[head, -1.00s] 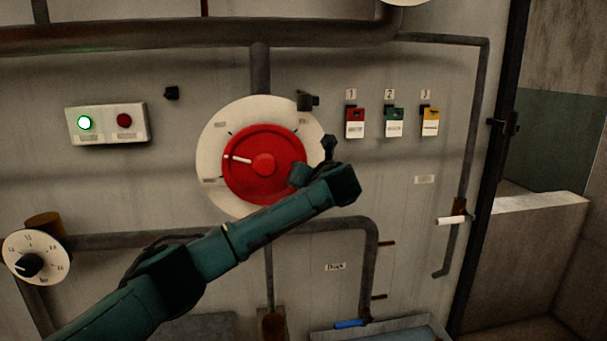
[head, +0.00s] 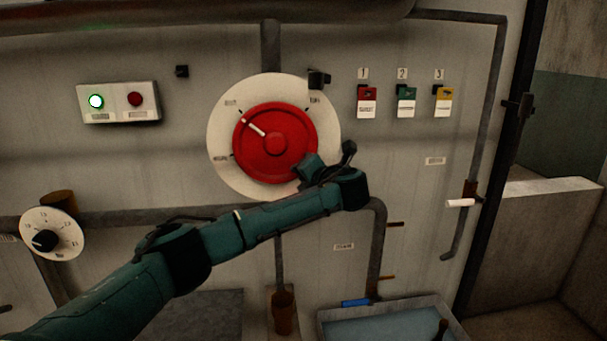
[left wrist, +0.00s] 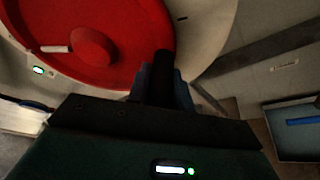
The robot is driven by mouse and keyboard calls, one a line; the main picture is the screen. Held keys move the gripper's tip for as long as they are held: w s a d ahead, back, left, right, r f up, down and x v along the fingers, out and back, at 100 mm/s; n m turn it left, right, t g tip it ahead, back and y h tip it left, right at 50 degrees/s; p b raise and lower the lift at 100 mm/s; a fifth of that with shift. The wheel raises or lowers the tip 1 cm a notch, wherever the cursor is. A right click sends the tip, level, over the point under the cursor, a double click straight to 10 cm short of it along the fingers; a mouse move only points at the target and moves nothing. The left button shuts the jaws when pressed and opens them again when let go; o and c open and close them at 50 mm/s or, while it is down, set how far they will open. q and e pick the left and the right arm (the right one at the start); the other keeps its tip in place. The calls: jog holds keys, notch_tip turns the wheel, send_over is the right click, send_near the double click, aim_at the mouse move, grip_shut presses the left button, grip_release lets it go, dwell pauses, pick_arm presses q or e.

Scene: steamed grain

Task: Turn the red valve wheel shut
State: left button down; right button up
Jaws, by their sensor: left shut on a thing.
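The red valve wheel (head: 275,145) sits on a round white plate (head: 222,160) with small dark marks and labels. Its white pointer bar (head: 254,128) points to the upper left. My left gripper (head: 305,174) is shut on the wheel's rim at the lower right. In the left wrist view the wheel (left wrist: 120,35) fills the upper left, and the dark fingers (left wrist: 160,82) meet its edge. The fingertips are partly hidden behind the gripper body in the head view. My right gripper is not in view.
A switch box (head: 118,102) has its green lamp lit. Three coloured tags (head: 406,100) hang right of the wheel. A dial (head: 52,234) is at lower left. Pipes (head: 378,240) run below the wheel, and a basin (head: 340,326) stands at the bottom.

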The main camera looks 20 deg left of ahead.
pick_arm(q)
jog(key=c, duration=1.3)
grip_release()
jog(key=shift+o, duration=0.2)
jog(key=b+v, duration=0.1)
jog(key=v, duration=1.2)
jog(key=shift+b, duration=0.35)
jog(key=shift+s+d, duration=0.1)
jog(key=shift+c, duration=0.3)
